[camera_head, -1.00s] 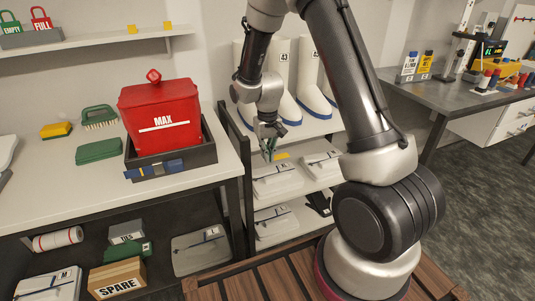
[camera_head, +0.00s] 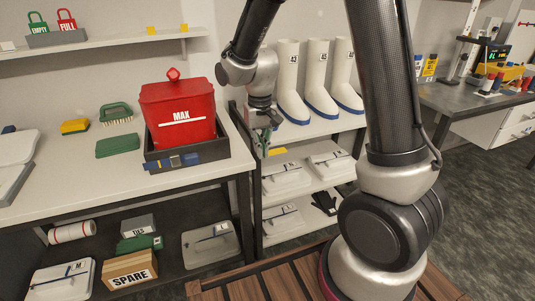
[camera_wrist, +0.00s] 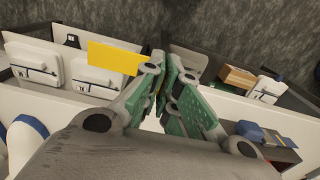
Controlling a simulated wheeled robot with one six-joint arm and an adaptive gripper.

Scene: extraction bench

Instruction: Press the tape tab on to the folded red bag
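The red bag (camera_head: 180,108) stands upright in a black tray (camera_head: 222,140) on the left bench. It carries a white MAX label and line, and a small red knob-like piece (camera_head: 173,74) shows at its top. My gripper (camera_head: 266,141) is right of the bag and tray, apart from both, in front of the shelf rack. Its green-padded fingers (camera_wrist: 163,88) are closed on a yellow tape tab (camera_wrist: 115,58), which sticks out sideways from the fingertips. The tab also shows in the head view (camera_head: 277,152). The bag is not clearly visible in the wrist view.
A blue-and-yellow item (camera_head: 172,162) is at the tray's front. A green brush (camera_head: 116,113), yellow sponge (camera_head: 75,126) and green pad (camera_head: 118,146) lie left of the tray. White boots (camera_head: 290,85) stand on the rack (camera_head: 262,215).

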